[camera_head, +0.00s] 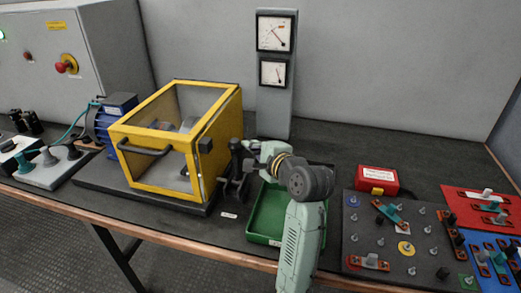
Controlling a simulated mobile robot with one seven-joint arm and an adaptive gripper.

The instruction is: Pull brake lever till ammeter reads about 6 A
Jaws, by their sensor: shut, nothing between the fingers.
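A grey column (274,108) stands at the back of the bench. It carries an upper dial meter (275,33) and a lower dial meter (272,73). Both have dark needles, but the scales are too small to read, and I cannot tell which is the ammeter. My gripper (232,188) is shut and empty, just right of the yellow-framed guard box (172,140). I cannot make out the brake lever; it may be among the dark parts at my gripper or behind my arm. I cannot tell whether my gripper touches anything there.
A blue motor (108,115) sits left of the guard box. A green tray (262,222) lies under my arm. A red box (377,180) and a grey terminal board (395,240) are to the right. A grey cabinet with a red stop button (62,66) stands back left. The back right bench is clear.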

